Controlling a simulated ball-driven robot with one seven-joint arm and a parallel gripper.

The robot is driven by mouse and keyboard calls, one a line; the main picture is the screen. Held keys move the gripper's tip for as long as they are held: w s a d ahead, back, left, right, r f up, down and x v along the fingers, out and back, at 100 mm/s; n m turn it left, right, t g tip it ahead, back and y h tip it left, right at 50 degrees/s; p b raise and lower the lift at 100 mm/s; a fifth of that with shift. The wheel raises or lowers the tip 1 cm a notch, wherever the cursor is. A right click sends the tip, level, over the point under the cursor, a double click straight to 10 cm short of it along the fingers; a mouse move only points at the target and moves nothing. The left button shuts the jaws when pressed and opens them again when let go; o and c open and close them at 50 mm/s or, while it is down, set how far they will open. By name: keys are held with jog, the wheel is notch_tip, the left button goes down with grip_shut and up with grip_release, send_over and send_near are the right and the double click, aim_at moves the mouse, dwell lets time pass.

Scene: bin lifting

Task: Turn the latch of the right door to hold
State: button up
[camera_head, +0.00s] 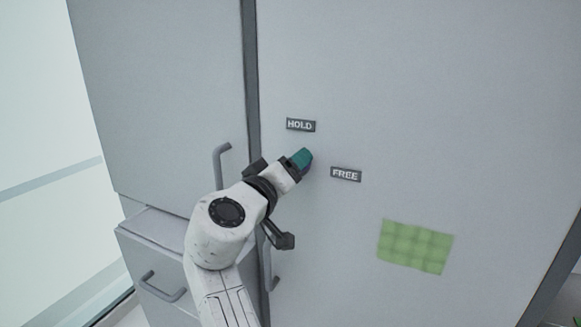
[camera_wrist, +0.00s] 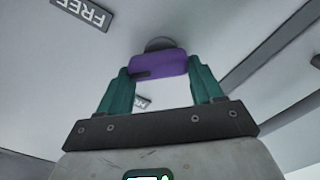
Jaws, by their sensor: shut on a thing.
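The right door (camera_head: 480,120) is a large grey panel and looks closed. It carries a HOLD label (camera_head: 300,125) and, lower to the right, a FREE label (camera_head: 346,174). The latch (camera_wrist: 160,65) is a purple block with a dark mark on its left part, on a round grey mount in the wrist view. My gripper (camera_wrist: 160,80) has teal fingers, shut on the latch from both sides. In the head view my gripper (camera_head: 302,160) is between the two labels and mostly hides the latch. The FREE label also shows upside down in the wrist view (camera_wrist: 82,12).
A left door (camera_head: 160,90) with a grey handle (camera_head: 220,165) stands beside the right door across a dark gap. A drawer (camera_head: 150,265) is below it. A vertical handle (camera_head: 268,265) is partly behind my arm. A green checked sheet (camera_head: 415,246) is on the right door.

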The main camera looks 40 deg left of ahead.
jog(key=shift+s+a+f+n+p, duration=0.15)
jog(key=shift+n+p, duration=0.75)
jog(key=shift+n, duration=1.4)
jog(key=shift+w+a+f+n+p, duration=0.15)
jog(key=shift+n+p, duration=0.7)
jog(key=shift+n, duration=1.45)
jog(key=shift+s+f, duration=0.1)
jog(key=shift+s, duration=0.05)
jog(key=o, duration=1.1)
jog(key=shift+c, duration=0.2)
jog(key=b+v, duration=0.2)
jog(key=v, duration=0.8)
jog(key=shift+s, duration=0.35)
